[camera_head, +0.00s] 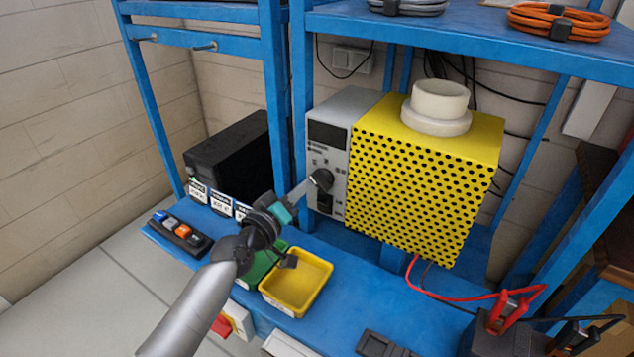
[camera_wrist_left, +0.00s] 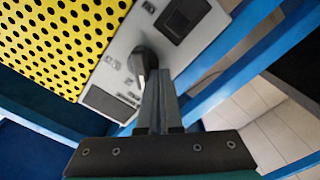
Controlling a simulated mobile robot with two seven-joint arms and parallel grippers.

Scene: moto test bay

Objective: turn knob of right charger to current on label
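The right charger is a box with a yellow perforated side (camera_head: 425,180) and a grey front panel (camera_head: 345,135) bearing a dark display. Its round dark knob (camera_head: 323,179) sits on the panel and also shows in the left wrist view (camera_wrist_left: 143,58). My left gripper (camera_head: 312,185) reaches the knob from the lower left. Its fingers (camera_wrist_left: 155,80) are close together with their tips at the knob; the contact is partly hidden. Small blue-and-white labels (camera_head: 221,204) stand in front of the black box; their text is too small to read. My right gripper is not in view.
A black box (camera_head: 232,155) stands left of the charger, beyond a blue post (camera_head: 303,90). A white roll (camera_head: 437,104) lies on the charger. Red clamps (camera_head: 515,305) and cables lie at the right.

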